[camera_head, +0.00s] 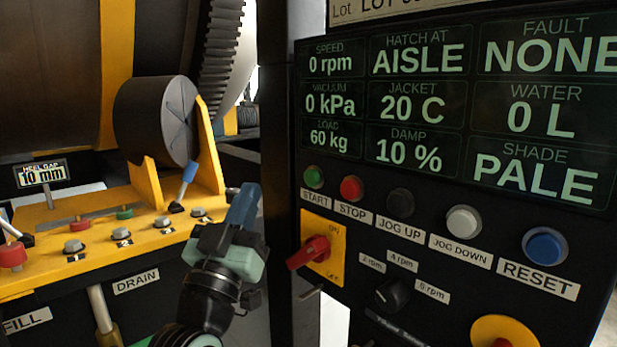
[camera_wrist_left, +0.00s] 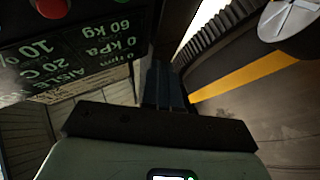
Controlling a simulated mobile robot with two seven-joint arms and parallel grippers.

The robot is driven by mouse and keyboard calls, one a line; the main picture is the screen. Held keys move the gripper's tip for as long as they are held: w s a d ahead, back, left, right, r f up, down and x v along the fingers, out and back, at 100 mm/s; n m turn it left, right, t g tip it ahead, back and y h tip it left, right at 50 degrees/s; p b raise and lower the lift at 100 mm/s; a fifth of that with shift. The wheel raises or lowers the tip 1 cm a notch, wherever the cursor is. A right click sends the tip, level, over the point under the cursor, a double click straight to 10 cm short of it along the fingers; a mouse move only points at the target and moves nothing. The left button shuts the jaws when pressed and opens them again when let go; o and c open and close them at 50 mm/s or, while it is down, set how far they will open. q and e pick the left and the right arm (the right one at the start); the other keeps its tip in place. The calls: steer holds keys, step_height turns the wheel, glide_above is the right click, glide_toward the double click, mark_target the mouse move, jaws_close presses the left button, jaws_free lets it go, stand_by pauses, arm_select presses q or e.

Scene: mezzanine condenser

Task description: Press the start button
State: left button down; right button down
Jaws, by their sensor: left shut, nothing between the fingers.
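The green start button (camera_head: 313,177) is at the top left of the button row on the black control panel (camera_head: 281,120), above its START label. The red stop button (camera_head: 351,188) is just to its right. My left gripper (camera_head: 245,198) is shut and empty, left of the start button and apart from it. In the left wrist view my shut fingers (camera_wrist_left: 162,85) point past the panel's edge. The red button (camera_wrist_left: 52,8) and part of a green one (camera_wrist_left: 121,2) show at the top there. My right gripper is not in view.
A red switch (camera_head: 308,252) on a yellow plate sticks out below the start button. Black, white and blue (camera_head: 545,246) buttons continue to the right. The display reads fault NONE.

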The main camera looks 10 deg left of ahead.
mark_target(311, 178)
arm_select(q)
steer(key=w+d+p, duration=0.5)
steer(key=w, duration=0.1)
steer(key=shift+w+p, duration=0.35)
steer(key=shift+d, duration=0.1)
stand_by(1.8)
steer(key=shift+w+d, duration=0.2)
steer(key=shift+w, duration=0.1)
steer(key=shift+w+d, duration=0.25)
steer(key=shift+w, duration=0.1)
stand_by(0.7)
stand_by(0.4)
steer(key=shift+s+a+b, duration=0.5)
steer(key=shift+s+b, duration=0.15)
steer(key=shift+s, duration=0.05)
